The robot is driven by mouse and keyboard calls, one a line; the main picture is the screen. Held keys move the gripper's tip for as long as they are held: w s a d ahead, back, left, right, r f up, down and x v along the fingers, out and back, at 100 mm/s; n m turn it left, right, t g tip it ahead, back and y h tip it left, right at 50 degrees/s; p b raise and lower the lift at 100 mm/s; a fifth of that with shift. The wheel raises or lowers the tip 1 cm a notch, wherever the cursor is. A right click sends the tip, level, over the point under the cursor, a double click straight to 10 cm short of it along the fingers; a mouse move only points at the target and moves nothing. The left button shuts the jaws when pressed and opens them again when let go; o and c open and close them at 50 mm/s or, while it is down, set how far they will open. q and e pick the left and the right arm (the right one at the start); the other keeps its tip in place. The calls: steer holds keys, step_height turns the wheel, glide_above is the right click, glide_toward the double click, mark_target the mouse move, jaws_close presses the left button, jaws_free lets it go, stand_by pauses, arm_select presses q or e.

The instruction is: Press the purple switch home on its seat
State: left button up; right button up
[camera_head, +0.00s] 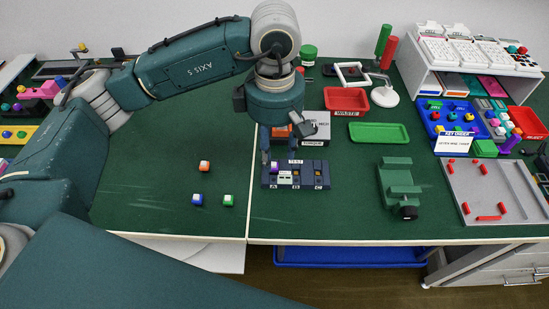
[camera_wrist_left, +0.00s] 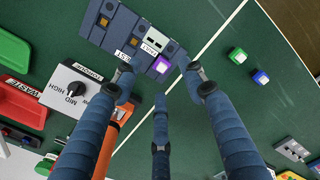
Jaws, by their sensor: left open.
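The purple switch (camera_head: 273,169) is a small purple cap with a pale top. It is at the left end of the dark blue test block (camera_head: 321,178), at the seat marked A. The wrist view shows the purple switch (camera_wrist_left: 162,65) upright at the block's end; whether it is fully down cannot be told. My left gripper (camera_head: 267,153) is above that end, pointing down. In the wrist view its three fingers (camera_wrist_left: 159,84) are spread around the switch's near side, open and holding nothing. My right gripper is not in view.
Orange-red (camera_head: 204,166), blue (camera_head: 197,199) and green (camera_head: 228,200) switches lie left of the block. A selector box (camera_wrist_left: 75,88) stands close behind it. A green fixture (camera_head: 400,180) stands to the right. The front of the green mat is mostly clear.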

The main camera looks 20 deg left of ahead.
mark_target(274, 163)
arm_select(q)
steer(key=shift+r, duration=1.65)
step_height(274, 163, down, 8)
steer(key=shift+r, duration=0.1)
steer(key=shift+r+p, duration=0.35)
steer(key=shift+p, duration=0.25)
steer(key=shift+r, duration=0.1)
